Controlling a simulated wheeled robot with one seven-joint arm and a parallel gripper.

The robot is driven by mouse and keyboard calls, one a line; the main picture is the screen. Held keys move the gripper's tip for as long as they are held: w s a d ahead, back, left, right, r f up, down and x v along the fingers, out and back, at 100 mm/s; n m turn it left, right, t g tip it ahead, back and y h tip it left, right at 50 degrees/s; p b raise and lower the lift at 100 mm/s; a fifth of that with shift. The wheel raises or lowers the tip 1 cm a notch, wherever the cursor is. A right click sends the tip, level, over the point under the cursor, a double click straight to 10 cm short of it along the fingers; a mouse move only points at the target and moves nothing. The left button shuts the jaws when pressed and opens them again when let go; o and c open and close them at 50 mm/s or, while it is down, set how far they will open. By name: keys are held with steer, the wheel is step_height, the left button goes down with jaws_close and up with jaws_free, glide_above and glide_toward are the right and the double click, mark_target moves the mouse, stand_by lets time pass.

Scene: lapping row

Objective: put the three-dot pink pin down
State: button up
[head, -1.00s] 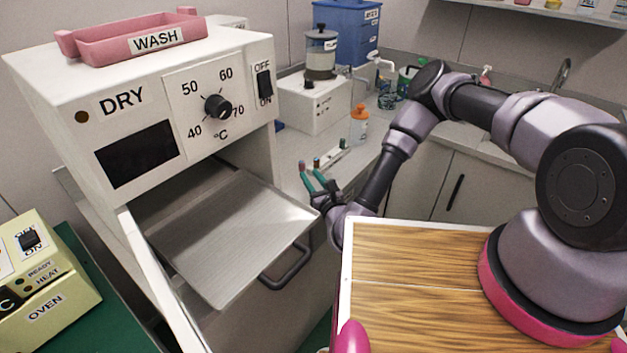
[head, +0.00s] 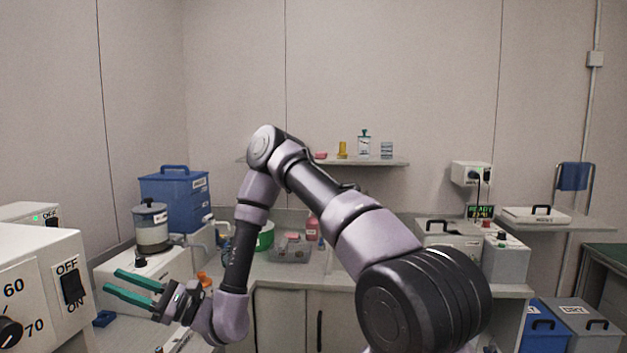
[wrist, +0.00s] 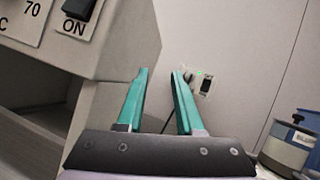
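My gripper (head: 112,281) is at the lower left in the head view, its two green fingers spread and pointing left, above the counter by the dryer. In the wrist view my gripper (wrist: 159,72) is open, with nothing between the fingers. I cannot make out the three-dot pink pin in either current view. A small dark-red tip (head: 158,349) shows at the bottom edge of the head view, but it is too cut off to identify.
The dryer (head: 38,262) stands close on the left. A lidded pot (head: 151,228) on a white machine is behind the gripper.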

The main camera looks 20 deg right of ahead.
steer(key=s+d+r+n+g+h, duration=0.8)
steer(key=s+r+n+g, duration=0.35)
steer(key=n+g, duration=0.3)
steer(key=d+r+t+h, duration=0.2)
steer(key=d+t+h, duration=0.1)
steer(key=d, duration=0.4)
steer(key=d+r+t+h, duration=0.2)
steer(key=d+t+h, duration=0.2)
steer(key=d, duration=0.3)
steer(key=s+d+r+t+h, duration=0.1)
steer(key=d+r+t+h, duration=0.2)
steer(key=d, duration=0.4)
steer(key=shift+d+t, duration=0.4)
steer(key=shift+t, duration=0.45)
steer(key=o, duration=0.3)
steer(key=d+r+t+h, duration=0.1)
steer(key=d, duration=0.1)
steer(key=d+r+t, duration=0.1)
steer(key=d+r, duration=0.1)
steer(key=d+r+m+t+h, duration=0.1)
steer(key=d+t, duration=0.1)
steer(key=shift+s+d+r+h, duration=0.3)
steer(key=shift+s+d, duration=0.05)
steer(key=shift+o, duration=0.5)
steer(key=shift+d+r, duration=0.1)
steer(key=shift+d, duration=0.05)
